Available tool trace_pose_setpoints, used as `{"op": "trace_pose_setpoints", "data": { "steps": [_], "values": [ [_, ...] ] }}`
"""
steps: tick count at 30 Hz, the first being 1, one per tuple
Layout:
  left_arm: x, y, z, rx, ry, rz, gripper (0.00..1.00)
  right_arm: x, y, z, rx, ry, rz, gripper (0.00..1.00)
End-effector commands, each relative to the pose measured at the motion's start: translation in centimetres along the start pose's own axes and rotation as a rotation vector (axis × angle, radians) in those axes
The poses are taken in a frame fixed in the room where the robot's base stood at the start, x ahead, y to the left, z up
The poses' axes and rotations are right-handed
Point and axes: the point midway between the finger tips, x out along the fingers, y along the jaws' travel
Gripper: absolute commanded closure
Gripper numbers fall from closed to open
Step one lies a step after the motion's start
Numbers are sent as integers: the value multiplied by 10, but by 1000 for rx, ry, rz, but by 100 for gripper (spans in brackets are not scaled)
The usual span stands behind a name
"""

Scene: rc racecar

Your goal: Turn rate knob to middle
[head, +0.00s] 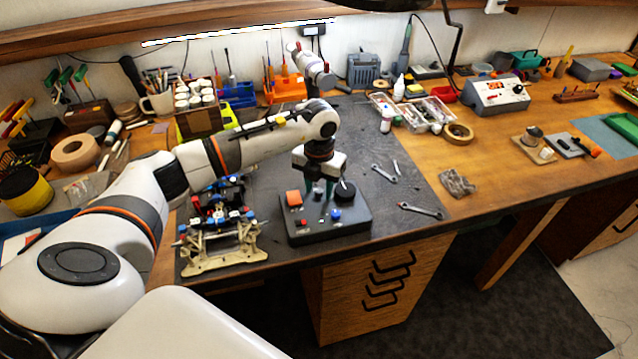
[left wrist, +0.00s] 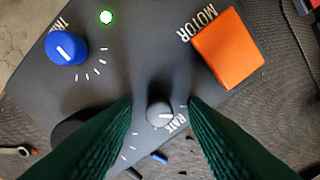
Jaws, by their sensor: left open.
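The dark grey control box (head: 327,234) sits near the front edge of the workbench. My left gripper (head: 319,191) points down over it, its green fingers apart. In the left wrist view the small grey rate knob (left wrist: 159,113) lies between the open fingertips (left wrist: 160,106), with a gap showing on each side. Its pale pointer mark points toward the lower right, near the RATE label (left wrist: 175,123). The blue trim knob (left wrist: 67,48), a lit green lamp (left wrist: 106,17) and the orange motor switch (left wrist: 225,48) are on the same panel. The gripper hides the rate knob in the head view.
A partly built car chassis (head: 222,228) stands just left of the box. Wrenches (head: 421,211) lie on the dark mat to the right. A tape roll (head: 458,134) and parts trays (head: 425,112) stand farther right. The box's black knob (head: 345,191) is close to the gripper.

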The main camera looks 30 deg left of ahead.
Motion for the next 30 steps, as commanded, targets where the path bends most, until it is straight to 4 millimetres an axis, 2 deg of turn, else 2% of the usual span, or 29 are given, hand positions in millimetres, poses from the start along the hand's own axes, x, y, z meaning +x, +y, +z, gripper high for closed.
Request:
{"op": "trace_pose_setpoints", "data": {
  "steps": [5,12,23,30],
  "values": [
    [0,0,0,0,0,0,62,0,0,0,0,0,0,69],
    [0,0,0,0,0,1,100,0,0,0,1,0,0,69],
    [1,0,-1,52,2,2,100,8,1,-1,2,0,1,69],
    [3,0,-1,204,3,1,100,25,2,-2,3,0,2,69]
  ]
}}
